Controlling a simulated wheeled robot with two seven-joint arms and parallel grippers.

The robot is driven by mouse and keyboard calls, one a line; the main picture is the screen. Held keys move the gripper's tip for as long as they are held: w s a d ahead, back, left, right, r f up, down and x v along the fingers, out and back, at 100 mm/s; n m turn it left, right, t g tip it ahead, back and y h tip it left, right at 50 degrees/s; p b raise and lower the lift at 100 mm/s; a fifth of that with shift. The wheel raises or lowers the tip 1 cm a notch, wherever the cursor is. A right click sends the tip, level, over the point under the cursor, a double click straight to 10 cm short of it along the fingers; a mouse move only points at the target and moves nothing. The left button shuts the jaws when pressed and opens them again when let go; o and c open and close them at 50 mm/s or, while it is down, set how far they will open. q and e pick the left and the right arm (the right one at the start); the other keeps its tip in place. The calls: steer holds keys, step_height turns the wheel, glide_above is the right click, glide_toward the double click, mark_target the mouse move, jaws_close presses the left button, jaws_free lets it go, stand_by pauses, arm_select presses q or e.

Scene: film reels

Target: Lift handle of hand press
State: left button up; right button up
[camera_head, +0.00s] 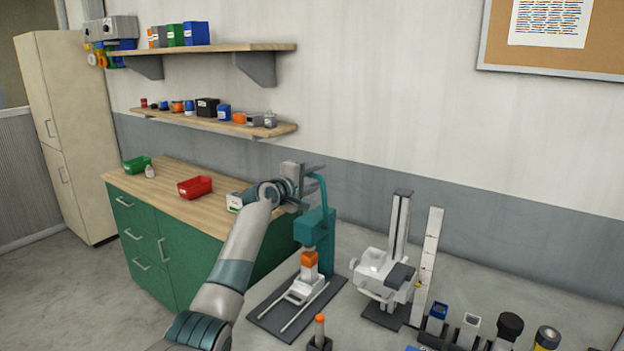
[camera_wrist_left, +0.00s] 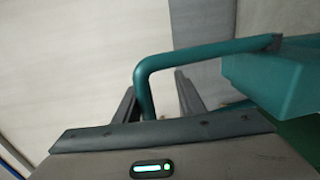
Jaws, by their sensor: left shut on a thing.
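The teal hand press (camera_head: 316,228) stands on a dark base plate (camera_head: 268,313) in the head view. Its teal handle (camera_head: 324,192) rises above the body and bends towards my left gripper (camera_head: 313,175). In the left wrist view the handle (camera_wrist_left: 205,53) runs from the press body (camera_wrist_left: 275,78) and bends down between my left fingers (camera_wrist_left: 158,98). The left gripper is shut on the handle near its end. The handle's end is hidden behind the gripper's housing. An orange-topped white part (camera_head: 309,259) sits under the press head. My right gripper is not in view.
A white stand with a column (camera_head: 398,230) and an upright ruler (camera_head: 428,255) stand right of the press. Several small tools line the front right of the grey bench. A green cabinet (camera_head: 150,245) with a red bin (camera_head: 195,187) is at left.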

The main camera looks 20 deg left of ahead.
arm_select(q)
steer(key=shift+s+f, duration=0.15)
steer(key=shift+f, duration=0.2)
steer(key=b+v, duration=0.5)
steer(key=v, duration=1.2)
steer(key=shift+r, duration=0.35)
steer(key=shift+s, duration=0.1)
